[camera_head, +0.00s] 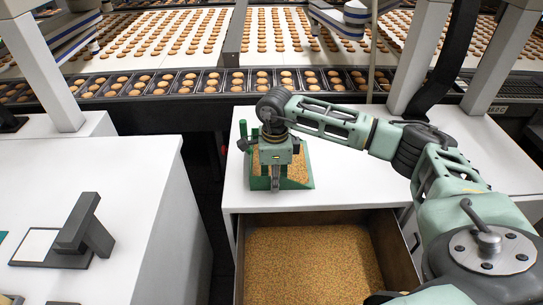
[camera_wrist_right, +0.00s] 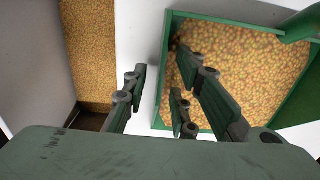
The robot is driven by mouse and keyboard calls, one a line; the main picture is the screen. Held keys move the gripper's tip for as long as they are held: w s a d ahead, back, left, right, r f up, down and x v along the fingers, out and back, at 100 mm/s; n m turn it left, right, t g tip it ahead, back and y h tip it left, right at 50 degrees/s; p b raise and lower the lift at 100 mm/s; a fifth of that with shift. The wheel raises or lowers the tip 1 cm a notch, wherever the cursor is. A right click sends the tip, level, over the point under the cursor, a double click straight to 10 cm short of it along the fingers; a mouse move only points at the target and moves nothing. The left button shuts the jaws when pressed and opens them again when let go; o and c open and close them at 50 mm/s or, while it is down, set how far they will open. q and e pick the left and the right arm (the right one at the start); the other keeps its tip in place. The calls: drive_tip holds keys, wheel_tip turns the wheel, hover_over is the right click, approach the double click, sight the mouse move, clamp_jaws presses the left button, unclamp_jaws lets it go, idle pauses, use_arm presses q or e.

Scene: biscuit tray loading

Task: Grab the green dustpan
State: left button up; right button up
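The green dustpan (camera_head: 298,184) lies on the white counter below my right gripper and is filled with orange-brown crumbs. In the right wrist view its green wall (camera_wrist_right: 245,24) frames the crumbs on the right side. My right gripper (camera_head: 275,184) points down over the dustpan and hides part of it. In the wrist view the right gripper's fingers (camera_wrist_right: 172,86) are apart, with the dustpan's near rim between them. One side is over the white counter and the other over the crumbs. Contact with the rim cannot be told. My left gripper is out of view.
A bin of crumbs (camera_head: 310,262) sits open below the counter's front edge. A white counter (camera_head: 95,165) with a black device (camera_head: 84,228) stands at left, across a dark gap. Biscuit trays (camera_head: 185,84) line the conveyor behind. The counter right of the dustpan is partly clear.

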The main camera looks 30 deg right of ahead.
clamp_jaws()
idle(0.7)
